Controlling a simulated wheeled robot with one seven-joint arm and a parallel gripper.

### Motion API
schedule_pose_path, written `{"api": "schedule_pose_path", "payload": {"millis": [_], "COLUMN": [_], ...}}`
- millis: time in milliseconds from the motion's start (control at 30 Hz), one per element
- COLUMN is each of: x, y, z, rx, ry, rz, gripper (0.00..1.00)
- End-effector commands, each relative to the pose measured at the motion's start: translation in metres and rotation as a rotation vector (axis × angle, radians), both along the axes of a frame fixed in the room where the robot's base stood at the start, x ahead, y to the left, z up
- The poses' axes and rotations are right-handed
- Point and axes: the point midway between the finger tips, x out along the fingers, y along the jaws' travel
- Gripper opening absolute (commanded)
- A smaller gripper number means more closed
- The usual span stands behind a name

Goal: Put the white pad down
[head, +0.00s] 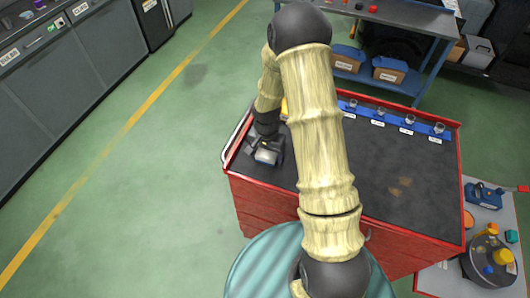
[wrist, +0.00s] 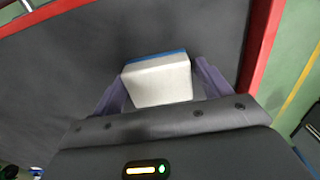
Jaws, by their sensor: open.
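The white pad (wrist: 158,82), a pale block with a blue edge on its far side, sits between the two fingers of my gripper (wrist: 160,85) in the wrist view. The fingers are open, with a narrow gap showing beside the pad's right side. In the head view the pad (head: 266,156) is at the left end of the red cart's dark top (head: 400,190), and my gripper (head: 267,148) is right over it. The pad appears to rest on the dark top, though its underside is hidden.
A blue strip with several small clear items (head: 408,119) runs along the cart's back edge. My arm hides the middle of the top. A blue-grey shelf table (head: 400,20) stands behind. A grey side table (head: 490,215) with a round dark device is at right. Green floor is free at left.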

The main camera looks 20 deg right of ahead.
Motion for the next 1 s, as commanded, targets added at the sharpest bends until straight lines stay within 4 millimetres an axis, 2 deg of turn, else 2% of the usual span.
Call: {"api": "schedule_pose_path", "payload": {"millis": [33,167,800,1000], "x": [-0.006,-0.003,0.000,0.000], "y": [-0.004,-0.003,0.000,0.000], "z": [0.000,0.011,0.114,0.123], "rx": [-0.004,-0.003,0.000,0.001], "ry": [0.017,0.008,-0.003,0.000], "rz": [-0.006,-0.006,-0.001,-0.002], "gripper": [0.85,0.85,0.85,0.85]}}
